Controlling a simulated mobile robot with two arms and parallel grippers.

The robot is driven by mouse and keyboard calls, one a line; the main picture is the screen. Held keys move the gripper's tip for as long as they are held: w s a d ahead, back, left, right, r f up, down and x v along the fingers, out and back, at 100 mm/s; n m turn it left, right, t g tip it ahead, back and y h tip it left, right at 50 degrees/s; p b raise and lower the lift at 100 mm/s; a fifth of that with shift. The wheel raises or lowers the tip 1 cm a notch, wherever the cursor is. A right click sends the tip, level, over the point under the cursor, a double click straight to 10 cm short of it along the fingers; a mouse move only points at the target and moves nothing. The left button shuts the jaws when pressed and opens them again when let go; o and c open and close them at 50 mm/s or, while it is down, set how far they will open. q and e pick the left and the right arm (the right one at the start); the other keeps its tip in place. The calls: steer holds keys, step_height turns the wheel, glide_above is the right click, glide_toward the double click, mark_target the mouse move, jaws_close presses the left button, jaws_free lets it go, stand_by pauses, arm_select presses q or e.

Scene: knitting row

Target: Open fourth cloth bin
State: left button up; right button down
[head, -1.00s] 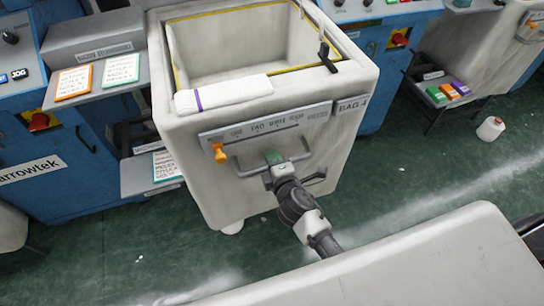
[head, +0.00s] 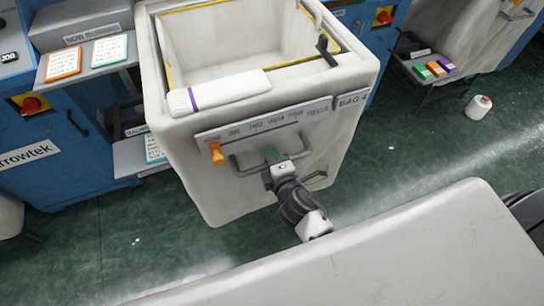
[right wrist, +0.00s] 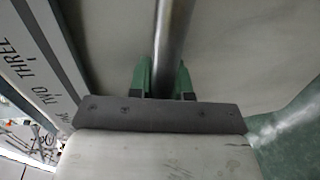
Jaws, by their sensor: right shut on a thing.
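The cloth bin labelled BAG 4 (head: 275,193) is a pale box, open at the top, with a yellow-edged inside. Its front has a grey handle bar (head: 238,168), a number strip and an orange pointer. My right gripper (head: 271,155) is at the middle of this bar, shut on it. In the right wrist view the green fingers (right wrist: 160,78) stand either side of the metal bar (right wrist: 174,35). The gripper hides the middle of the bar in the head view. My left gripper is out of view.
A white roll with a purple band (head: 225,92) lies on the bin's front rim. Blue machines (head: 60,180) stand left and behind. Green floor (head: 420,140) there is clear.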

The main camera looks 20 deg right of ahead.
steer(key=c, duration=1.1)
jaws_free()
steer(key=shift+o, duration=0.2)
steer(key=s+r+b, duration=0.1)
steer(key=s+r, duration=0.1)
steer(key=s, duration=0.8)
steer(key=shift+s+d, duration=0.2)
steer(key=shift+s, duration=0.15)
steer(key=s+f+m+g+p, duration=0.1)
steer(key=s+f+m+g, duration=0.25)
steer(key=f, duration=0.85)
steer(key=s+f+m+g, duration=0.3)
steer(key=s+f+g, duration=0.1)
steer(key=f, duration=0.8)
steer(key=s+d+f+m+g+p, duration=0.1)
steer(key=s+d+f+m+g, duration=0.2)
steer(key=s+f, duration=0.4)
steer(key=s+d+f+m+g+p, duration=0.1)
steer(key=s+d+f+m+g, duration=0.3)
steer(key=s+f, duration=0.4)
steer(key=s+d+m, duration=0.1)
steer(key=s+m, duration=0.1)
steer(key=s, duration=0.3)
steer(key=shift+s+d+h, duration=0.15)
steer(key=shift+d+h, duration=0.1)
steer(key=shift+h, duration=0.05)
